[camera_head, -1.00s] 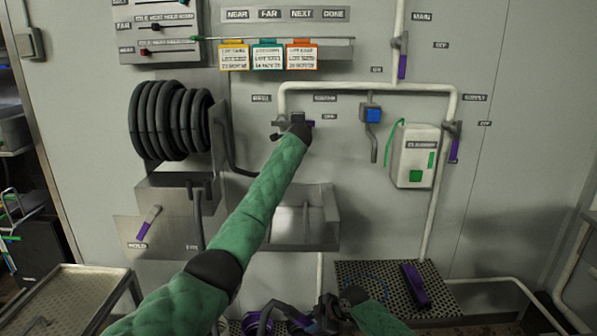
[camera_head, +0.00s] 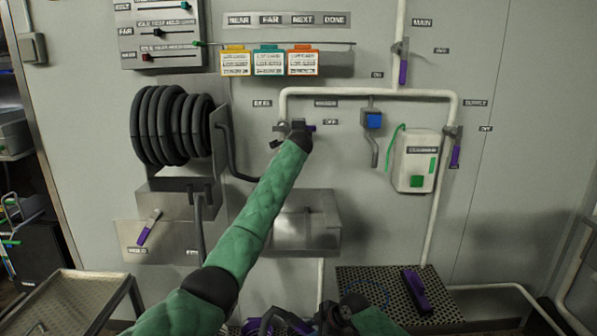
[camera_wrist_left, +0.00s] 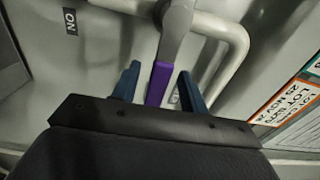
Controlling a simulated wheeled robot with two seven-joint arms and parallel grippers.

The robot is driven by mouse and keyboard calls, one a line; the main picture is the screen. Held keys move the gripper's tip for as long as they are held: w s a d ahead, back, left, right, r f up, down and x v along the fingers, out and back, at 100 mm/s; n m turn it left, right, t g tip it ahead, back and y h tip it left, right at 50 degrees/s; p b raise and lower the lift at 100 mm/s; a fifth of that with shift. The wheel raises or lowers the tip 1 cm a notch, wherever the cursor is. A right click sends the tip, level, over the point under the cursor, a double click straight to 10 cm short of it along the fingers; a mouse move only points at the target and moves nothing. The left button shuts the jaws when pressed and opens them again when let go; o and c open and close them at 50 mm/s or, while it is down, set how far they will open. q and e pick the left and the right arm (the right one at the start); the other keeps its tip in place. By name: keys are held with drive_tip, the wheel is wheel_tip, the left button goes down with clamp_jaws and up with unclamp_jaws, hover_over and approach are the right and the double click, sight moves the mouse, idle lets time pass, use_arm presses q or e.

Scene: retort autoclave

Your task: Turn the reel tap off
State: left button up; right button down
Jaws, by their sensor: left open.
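The reel tap (camera_head: 283,127) is on the pipe branch by the REEL label. Its purple handle (camera_head: 311,128) points right, toward the OFF label, and shows at the edge of my left gripper (camera_head: 297,130). In the left wrist view the purple handle (camera_wrist_left: 169,75) hangs from a grey tap body (camera_wrist_left: 176,25) and lies between the two blue fingers of my left gripper (camera_wrist_left: 158,78). The fingers are apart, with visible gaps on both sides of the handle. My right gripper (camera_head: 333,316) is low at the bottom edge; its fingers are not clear.
A hose reel (camera_head: 172,128) is left of the tap, with a steel basin (camera_head: 305,225) below. A perforated shelf (camera_head: 385,290) holds a purple object (camera_head: 416,290).

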wheel_tip(320, 180, down, 2)
drive_tip(key=shift+f+b, duration=0.1)
drive_tip(key=shift+b, duration=0.9)
use_arm(q)
drive_tip(key=s, duration=1)
use_arm(e)
drive_tip(key=shift+f, duration=0.1)
